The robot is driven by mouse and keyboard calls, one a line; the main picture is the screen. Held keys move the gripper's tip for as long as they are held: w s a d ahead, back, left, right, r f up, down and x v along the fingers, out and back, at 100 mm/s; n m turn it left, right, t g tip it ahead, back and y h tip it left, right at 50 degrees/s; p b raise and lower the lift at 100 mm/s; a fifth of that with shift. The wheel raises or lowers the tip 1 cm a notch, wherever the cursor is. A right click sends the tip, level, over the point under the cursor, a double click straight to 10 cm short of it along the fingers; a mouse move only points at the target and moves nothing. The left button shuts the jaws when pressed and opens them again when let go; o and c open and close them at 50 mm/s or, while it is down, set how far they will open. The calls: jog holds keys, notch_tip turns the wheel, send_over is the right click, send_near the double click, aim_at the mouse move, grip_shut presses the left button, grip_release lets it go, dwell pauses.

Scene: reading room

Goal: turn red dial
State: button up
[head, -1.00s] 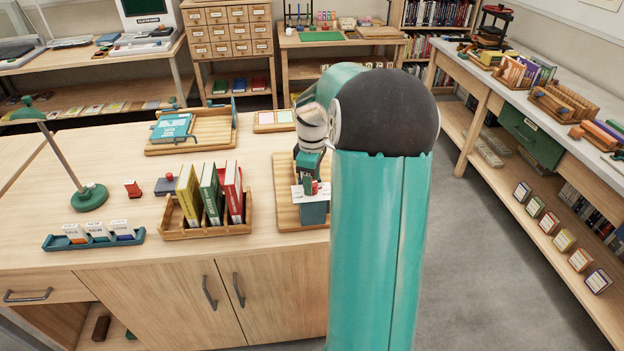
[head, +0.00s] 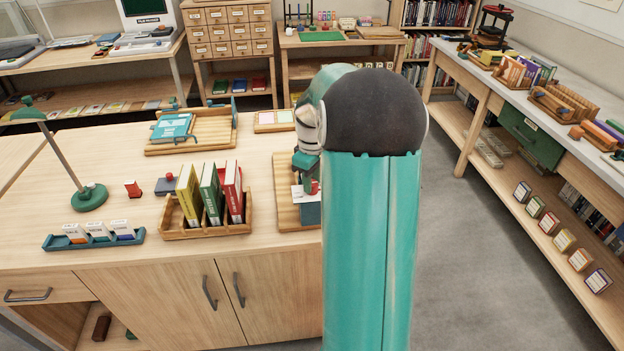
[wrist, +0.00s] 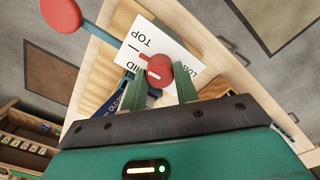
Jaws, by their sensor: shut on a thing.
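The red dial (wrist: 160,71) is a small round knob with a pale mark on its face. It sits on a white card (wrist: 150,45) printed "TOP", "LOW" and a partly hidden word ending in "ID". My gripper (wrist: 159,68) is shut on the dial, with one green finger on each side of it. In the head view the dial (head: 315,187) shows as a small red spot beside the white card, just below my gripper (head: 306,166). My arm hides much of the device there.
A larger red disc (wrist: 61,15) on a blue bar shows at the upper left of the wrist view. A wooden book rack (head: 205,230) with several books stands left of the device. A wooden tray (head: 218,127) lies behind it. Floor right of the counter is clear.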

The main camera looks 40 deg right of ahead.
jog(key=shift+m, duration=0.5)
jog(key=o, duration=1)
notch_tip(320, 180, up, 14)
jog(key=shift+f, duration=0.1)
